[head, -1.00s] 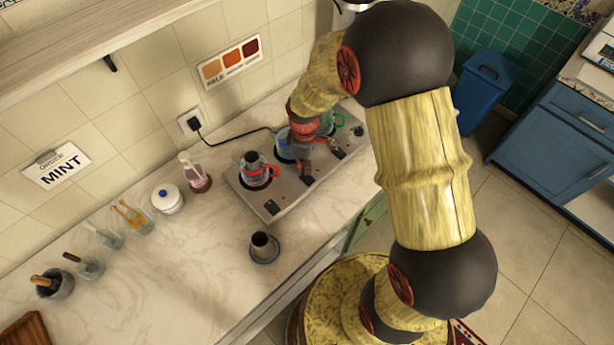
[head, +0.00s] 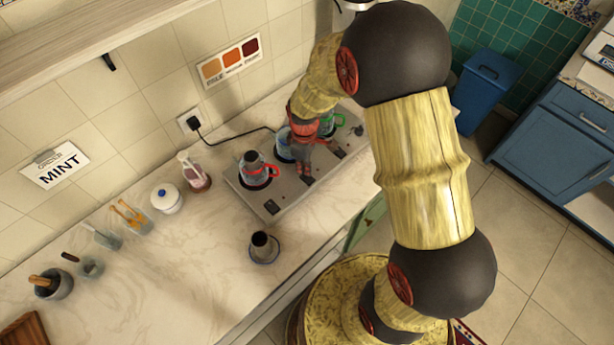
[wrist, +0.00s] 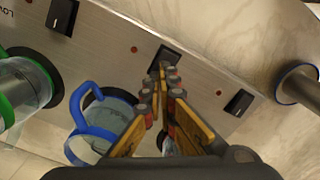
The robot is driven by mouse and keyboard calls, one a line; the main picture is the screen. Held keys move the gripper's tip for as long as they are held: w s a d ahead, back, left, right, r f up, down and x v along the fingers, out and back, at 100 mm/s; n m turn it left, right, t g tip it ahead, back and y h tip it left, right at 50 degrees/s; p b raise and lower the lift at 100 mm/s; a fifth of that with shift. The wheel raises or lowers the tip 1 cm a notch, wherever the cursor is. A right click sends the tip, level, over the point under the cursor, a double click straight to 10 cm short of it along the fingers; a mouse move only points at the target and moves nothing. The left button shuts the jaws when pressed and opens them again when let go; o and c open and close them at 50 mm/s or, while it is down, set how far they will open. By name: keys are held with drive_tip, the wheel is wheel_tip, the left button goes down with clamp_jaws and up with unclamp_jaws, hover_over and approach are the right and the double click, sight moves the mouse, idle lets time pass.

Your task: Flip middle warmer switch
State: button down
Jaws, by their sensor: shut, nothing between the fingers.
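The steel warmer plate (head: 243,196) lies on the counter with a row of dark switches along its front edge. The middle switch (wrist: 170,54) is a black rocker in the wrist view, just beyond my fingertips. My gripper (wrist: 168,75) is shut and empty, its fingers pointing at that switch. I cannot tell whether they touch it. In the head view my gripper (head: 303,168) is over the middle of the plate and partly hides the switch there. A blue-handled glass pot (wrist: 100,120) stands on the middle warmer, close beside my fingers. Which way the switch is set is unclear.
A red-handled pot (head: 255,170) and a green-handled pot (wrist: 25,90) stand on the other warmers. Other switches (wrist: 240,102) (wrist: 64,16) flank the middle one. A dark metal cup on a saucer (head: 263,246) stands on the counter in front of the plate.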

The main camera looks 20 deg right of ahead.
drive_tip(key=shift+f+b, duration=0.35)
drive_tip(key=shift+f, duration=0.3)
idle(0.4)
drive_tip(key=shift+r, duration=0.1)
drive_tip(key=shift+r+p, duration=2.5)
drive_tip(key=shift+r, duration=0.9)
